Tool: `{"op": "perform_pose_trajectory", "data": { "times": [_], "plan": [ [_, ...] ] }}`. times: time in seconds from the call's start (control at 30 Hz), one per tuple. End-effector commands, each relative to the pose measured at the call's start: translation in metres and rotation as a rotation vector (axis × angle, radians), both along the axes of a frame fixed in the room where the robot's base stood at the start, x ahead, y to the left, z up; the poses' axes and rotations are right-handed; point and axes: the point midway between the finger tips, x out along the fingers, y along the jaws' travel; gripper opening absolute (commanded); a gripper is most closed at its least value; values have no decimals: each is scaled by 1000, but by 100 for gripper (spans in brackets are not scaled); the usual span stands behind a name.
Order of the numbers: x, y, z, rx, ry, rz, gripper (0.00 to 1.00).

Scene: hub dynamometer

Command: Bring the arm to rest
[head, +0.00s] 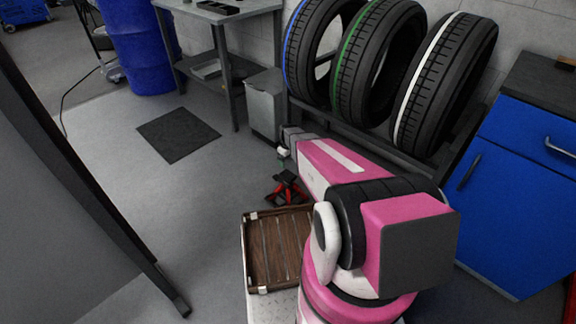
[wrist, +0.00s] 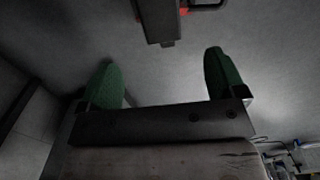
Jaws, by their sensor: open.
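My pink arm reaches away from me in the head view, toward the floor in front of the tyre rack. My gripper shows in the wrist view (wrist: 164,76) as two green-padded fingers spread wide apart. Nothing is between the fingers. In the head view the gripper is mostly hidden behind the arm's far end.
A brown slatted wooden tray (head: 249,262) lies left of my arm. A red and black stand (head: 287,188) is on the floor beyond it. Tyres (head: 378,62) stand on a rack behind; a blue cabinet (head: 520,180) is at right. Floor left of the tray is clear.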

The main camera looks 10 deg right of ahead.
Motion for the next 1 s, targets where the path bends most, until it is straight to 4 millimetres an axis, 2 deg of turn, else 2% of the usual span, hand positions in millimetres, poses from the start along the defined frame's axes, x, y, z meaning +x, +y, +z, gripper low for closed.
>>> {"op": "perform_pose_trajectory", "data": {
  "times": [0.57,0.63,0.67,0.77,1.0],
  "plan": [
    [-1,0,5,0,0,-1,89],
    [-6,0,12,0,0,-11,89],
    [-11,0,17,1,-1,-21,89],
    [-36,-1,50,0,-4,-86,89],
    [-136,-3,162,1,-7,-364,89]
  ]
}}
